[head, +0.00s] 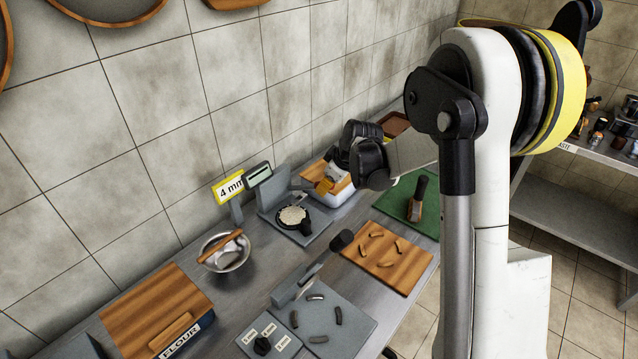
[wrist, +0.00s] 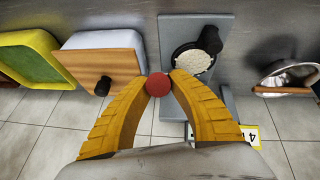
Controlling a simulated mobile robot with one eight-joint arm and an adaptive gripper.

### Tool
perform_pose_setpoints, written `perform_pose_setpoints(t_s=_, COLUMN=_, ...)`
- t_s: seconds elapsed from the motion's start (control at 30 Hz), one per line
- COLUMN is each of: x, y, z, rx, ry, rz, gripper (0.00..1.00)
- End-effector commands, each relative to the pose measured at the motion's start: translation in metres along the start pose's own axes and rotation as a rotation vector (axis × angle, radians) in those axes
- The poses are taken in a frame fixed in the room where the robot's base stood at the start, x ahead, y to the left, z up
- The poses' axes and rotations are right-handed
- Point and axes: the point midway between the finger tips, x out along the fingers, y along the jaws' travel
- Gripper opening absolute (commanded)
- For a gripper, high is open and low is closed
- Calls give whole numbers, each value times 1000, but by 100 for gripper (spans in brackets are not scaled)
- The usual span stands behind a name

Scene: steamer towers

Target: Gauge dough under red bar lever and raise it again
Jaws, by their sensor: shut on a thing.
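My gripper (wrist: 157,85) is shut on a round red knob (wrist: 157,84), held between the tips of its two yellow fingers. The gripper also shows in the head view (head: 325,186), where the knob cannot be made out. The lever's bar is mostly hidden by the fingers. A pale, flat dough disc (head: 292,216) lies on a round black plate on the grey gauge stand; the disc also shows in the wrist view (wrist: 194,66), beyond the fingertips and apart from them. A yellow "4 mm" sign (head: 229,187) stands beside a small display (head: 258,173).
In front are a black-knobbed lever (head: 341,240), a wooden board with several pieces (head: 395,273) and a green mat (head: 398,207).

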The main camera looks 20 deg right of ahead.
Motion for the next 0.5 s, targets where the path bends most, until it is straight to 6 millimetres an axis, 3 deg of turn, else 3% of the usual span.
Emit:
perform_pose_setpoints(t_s=0.03, x=9, y=-2, z=10, rx=6, ry=33, rz=7, gripper=0)
perform_pose_setpoints(t_s=0.2, x=19, y=-5, z=22, rx=16, ry=135, rz=24, gripper=0)
perform_pose_setpoints(t_s=0.5, x=28, y=-8, z=30, rx=23, ry=232, rz=40, gripper=0)
